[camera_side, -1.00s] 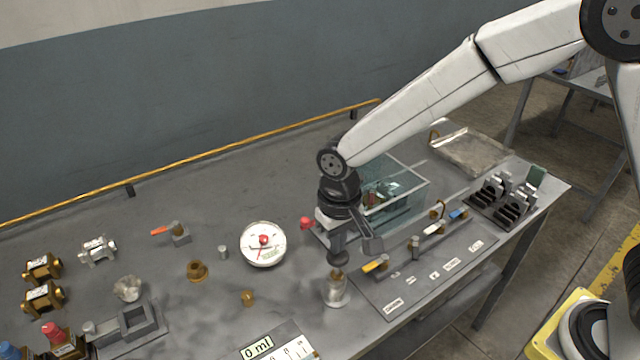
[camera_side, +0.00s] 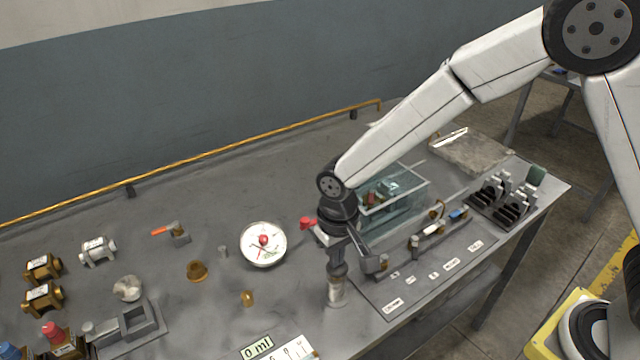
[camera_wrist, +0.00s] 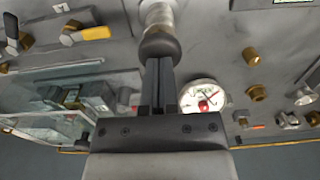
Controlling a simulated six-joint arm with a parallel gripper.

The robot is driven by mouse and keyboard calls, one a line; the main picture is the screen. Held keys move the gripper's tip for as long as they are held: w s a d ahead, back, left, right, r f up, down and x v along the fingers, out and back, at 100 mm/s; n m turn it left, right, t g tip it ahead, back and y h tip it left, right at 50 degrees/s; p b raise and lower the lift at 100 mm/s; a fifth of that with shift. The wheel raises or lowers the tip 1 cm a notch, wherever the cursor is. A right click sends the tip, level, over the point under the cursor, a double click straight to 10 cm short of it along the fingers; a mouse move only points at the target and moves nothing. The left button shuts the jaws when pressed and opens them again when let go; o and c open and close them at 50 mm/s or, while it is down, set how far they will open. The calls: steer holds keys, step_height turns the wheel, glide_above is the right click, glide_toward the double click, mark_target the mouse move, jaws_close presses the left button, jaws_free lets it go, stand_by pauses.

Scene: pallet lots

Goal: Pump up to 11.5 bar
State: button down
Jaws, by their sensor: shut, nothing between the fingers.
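The hand pump (camera_side: 336,292) is a pale metal cylinder with a dark rounded knob on top, upright near the table's front edge. It also shows in the wrist view (camera_wrist: 157,14), with its knob (camera_wrist: 160,46) at my fingertips. My gripper (camera_side: 338,262) is shut with nothing between its fingers, pointing down over the knob and seeming to touch it. The round white gauge (camera_side: 263,251) has a red centre and stands left of the pump. In the wrist view the gauge (camera_wrist: 203,98) shows a red needle; its scale is too small to read.
A clear-walled bin (camera_side: 400,192) stands behind my gripper, with a red knob (camera_side: 307,222) near it. A panel with valves and labels (camera_side: 393,304) lies right of the pump. Brass fittings (camera_side: 197,271) lie to the left. The table behind the gauge is clear.

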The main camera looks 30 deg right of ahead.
steer(key=shift+s+f, duration=0.1)
steer(key=shift+f, duration=0.1)
step_height(320, 180, up, 14)
steer(key=shift+w+r, duration=0.2)
stand_by(0.7)
stand_by(1.0)
steer(key=r, duration=0.1)
steer(key=s+r, duration=0.1)
steer(key=r, duration=0.1)
steer(key=shift+r, duration=0.15)
stand_by(0.5)
step_height(320, 180, down, 14)
steer(key=shift+w, duration=0.1)
stand_by(0.6)
